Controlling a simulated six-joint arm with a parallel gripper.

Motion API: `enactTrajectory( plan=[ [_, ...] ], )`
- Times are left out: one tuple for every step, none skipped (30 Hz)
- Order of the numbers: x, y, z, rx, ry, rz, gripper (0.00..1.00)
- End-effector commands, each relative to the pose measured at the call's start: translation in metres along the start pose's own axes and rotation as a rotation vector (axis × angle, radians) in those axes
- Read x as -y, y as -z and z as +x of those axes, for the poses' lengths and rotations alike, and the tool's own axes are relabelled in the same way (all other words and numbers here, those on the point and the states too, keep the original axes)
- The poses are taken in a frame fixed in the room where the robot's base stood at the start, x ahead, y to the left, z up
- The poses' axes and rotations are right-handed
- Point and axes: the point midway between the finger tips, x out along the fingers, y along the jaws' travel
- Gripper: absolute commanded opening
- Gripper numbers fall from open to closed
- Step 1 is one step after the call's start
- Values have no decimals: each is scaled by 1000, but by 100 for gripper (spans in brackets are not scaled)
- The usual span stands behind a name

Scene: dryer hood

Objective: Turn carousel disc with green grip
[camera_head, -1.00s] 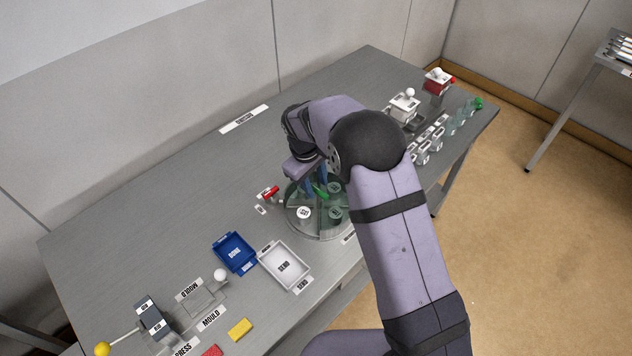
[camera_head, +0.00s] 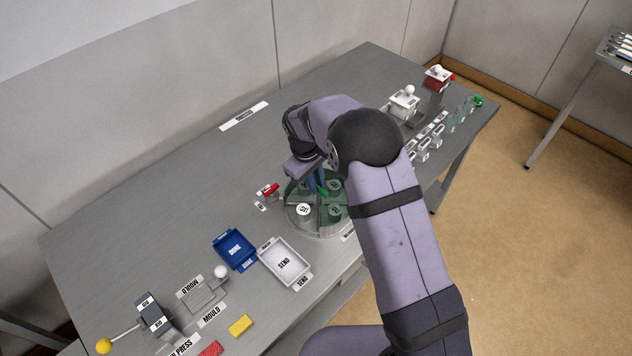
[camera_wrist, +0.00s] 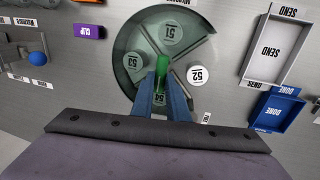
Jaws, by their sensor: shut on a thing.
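The carousel disc (camera_head: 318,222) is a round, dark translucent green hood over numbered white pots, in the middle of the table. In the wrist view the disc (camera_wrist: 130,45) has an open wedge at the right, where the pot marked 52 (camera_wrist: 197,75) shows uncovered. The green grip (camera_wrist: 162,66) stands near the disc's centre. My gripper (camera_wrist: 161,84) reaches down over the disc, its blue fingers shut on the green grip. The grip also shows in the head view (camera_head: 323,192), partly hidden by the fingers. My arm covers the disc's far right side.
A blue DONE tray (camera_head: 234,250) and a white SEND tray (camera_head: 284,262) stand to the lower left of the disc. A red-handled part (camera_head: 270,190) lies close to its left. Small white containers (camera_head: 430,143) stand to the right, behind my arm.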

Motion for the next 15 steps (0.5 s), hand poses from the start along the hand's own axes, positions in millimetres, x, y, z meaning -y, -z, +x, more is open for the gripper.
enactTrajectory(
  plan=[
    [0, 1, 0, 0, 0, 7, 0],
    [0, 1, 0, 2, 0, 13, 0],
    [0, 1, 0, 3, 0, 23, 0],
    [0, 1, 0, 5, 0, 30, 0],
    [0, 1, 0, 7, 0, 38, 0],
    [0, 1, 0, 10, 0, 51, 0],
    [0, 1, 0, 12, 0, 62, 0],
    [0, 1, 0, 14, -1, 72, 0],
    [-1, 2, 1, 17, -1, 88, 0],
    [-1, 2, 1, 19, -1, 101, 0],
    [-1, 2, 1, 22, -1, 114, 0],
    [-1, 2, 1, 25, -1, 132, 0],
    [-1, 2, 1, 27, -1, 146, 0],
    [-1, 2, 1, 30, -1, 161, 0],
    [-2, 2, 1, 35, -1, 180, 0]
  ],
)
